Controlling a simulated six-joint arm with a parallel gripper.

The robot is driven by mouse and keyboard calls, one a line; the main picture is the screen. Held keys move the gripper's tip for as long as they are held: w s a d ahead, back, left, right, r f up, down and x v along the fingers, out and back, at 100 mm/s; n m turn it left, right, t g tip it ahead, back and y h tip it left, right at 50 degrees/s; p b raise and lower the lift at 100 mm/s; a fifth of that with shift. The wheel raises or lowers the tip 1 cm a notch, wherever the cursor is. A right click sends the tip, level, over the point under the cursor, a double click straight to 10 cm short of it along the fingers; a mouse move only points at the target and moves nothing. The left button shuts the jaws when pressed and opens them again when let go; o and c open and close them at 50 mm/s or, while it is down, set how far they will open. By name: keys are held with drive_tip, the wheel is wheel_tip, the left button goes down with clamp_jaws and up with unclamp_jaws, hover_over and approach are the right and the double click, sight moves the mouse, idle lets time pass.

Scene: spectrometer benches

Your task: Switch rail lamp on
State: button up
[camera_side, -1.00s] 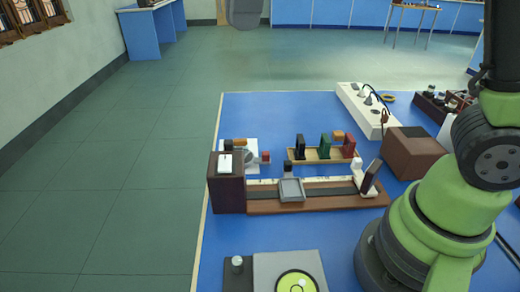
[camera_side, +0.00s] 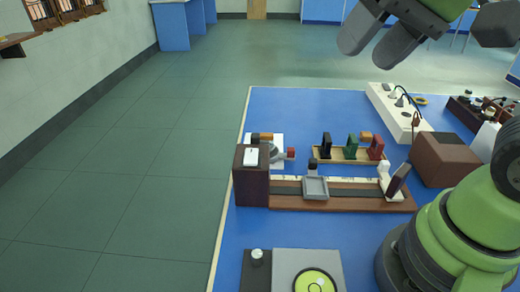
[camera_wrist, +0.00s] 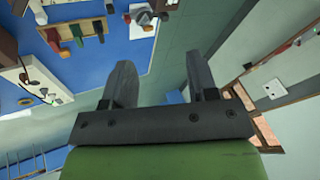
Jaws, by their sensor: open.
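The rail lamp looks to be the dark brown box (camera_side: 250,192) at the left end of the wooden rail (camera_side: 340,201) in the side view. A white rocker switch (camera_side: 251,157) sits on its top; I cannot tell whether it is on. A grey square frame (camera_side: 315,187) stands midway on the rail, and a tilted dark plate (camera_side: 398,179) at its right end. My gripper (camera_side: 365,52) is high above the bench's far side, up and right of the lamp. Its fingers are apart and empty; they also show in the wrist view (camera_wrist: 158,62).
Behind the rail is a rack (camera_side: 350,158) with black, green and red holders. A white power strip (camera_side: 400,112) and a brown box (camera_side: 445,158) stand to its right. A grey unit with a yellow-green disc (camera_side: 316,283) is in front. Bare blue bench lies between.

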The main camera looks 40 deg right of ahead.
drive_tip(key=w+a+f+m+g, duration=0.2)
drive_tip(key=w+a+f+g, duration=0.1)
drive_tip(key=w, duration=0.5)
drive_tip(key=m+g+h, duration=0.2)
approach(251, 155)
wheel_tip(251, 155, down, 9)
drive_tip(key=shift+r, duration=0.2)
drive_tip(key=shift+c, duration=0.2)
